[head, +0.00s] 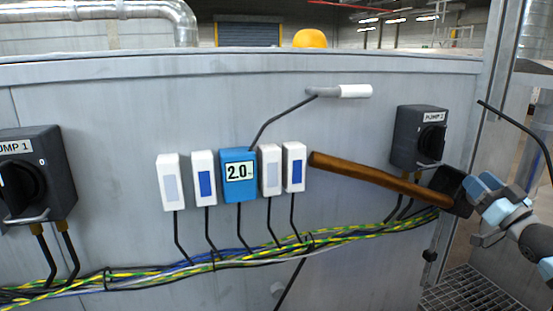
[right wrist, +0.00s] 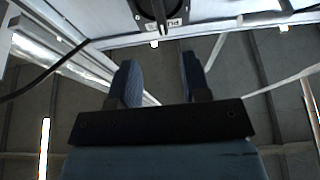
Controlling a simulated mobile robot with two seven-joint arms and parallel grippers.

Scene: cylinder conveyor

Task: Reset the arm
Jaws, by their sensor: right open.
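My right gripper (head: 482,184) comes in from the right edge of the head view, beside the right-hand pump switch. In the right wrist view its two blue-grey fingers (right wrist: 157,66) are apart with nothing between them. A wooden handle (head: 365,175) slants across the panel front in the head view, its right end by a black block (head: 453,188) close to my gripper. I cannot tell whether the block belongs to the handle or to my gripper. My left gripper is not in view.
The grey panel carries a left pump switch (head: 25,175), a right pump switch (head: 418,138), a blue display reading 2.0 (head: 239,190), and several white modules. A white-tipped probe (head: 352,91) sits above. Yellow-green cables (head: 150,272) run below. A grating (head: 470,292) lies lower right.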

